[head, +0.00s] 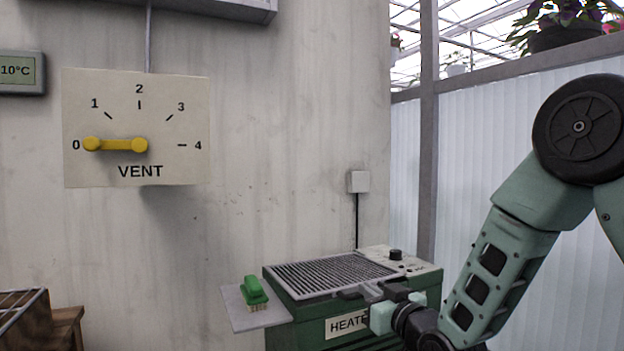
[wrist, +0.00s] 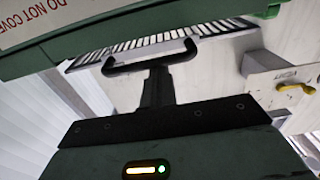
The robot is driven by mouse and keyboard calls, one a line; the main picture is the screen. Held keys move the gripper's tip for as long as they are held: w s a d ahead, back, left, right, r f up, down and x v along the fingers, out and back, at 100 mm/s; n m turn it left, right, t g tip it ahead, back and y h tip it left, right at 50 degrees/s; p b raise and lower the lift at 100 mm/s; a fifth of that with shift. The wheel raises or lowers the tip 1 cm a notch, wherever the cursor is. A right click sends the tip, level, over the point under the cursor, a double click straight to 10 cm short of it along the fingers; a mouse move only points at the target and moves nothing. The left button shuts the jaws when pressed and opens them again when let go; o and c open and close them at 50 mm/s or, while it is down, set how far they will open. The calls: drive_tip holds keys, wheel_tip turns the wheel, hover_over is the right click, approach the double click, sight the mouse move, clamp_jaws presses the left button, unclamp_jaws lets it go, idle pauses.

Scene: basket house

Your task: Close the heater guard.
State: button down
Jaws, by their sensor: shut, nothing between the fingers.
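The green heater (head: 310,318) stands against the wall in the head view. Its grey slatted guard (head: 330,274) appears to lie flat across the top. The guard's slats also show behind my fingers in the wrist view (wrist: 135,47). My gripper (head: 357,292) is at the heater's front right, close to the guard's near edge. Its dark fingers (wrist: 150,57) are shut with nothing held. I cannot tell whether they touch the guard. My arm and gripper hide part of the heater's front and its label.
A small side shelf (head: 245,317) left of the heater holds a green brush (head: 254,292). A black knob (head: 395,255) is at the heater's back right. The vent board (head: 180,170) with a yellow lever (head: 115,145) hangs on the wall. A wooden crate (head: 25,325) is at lower left.

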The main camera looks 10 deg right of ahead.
drive_tip(key=shift+s+f+b, duration=0.1)
drive_tip(key=shift+f+b, duration=1)
drive_tip(key=shift+f, duration=0.25)
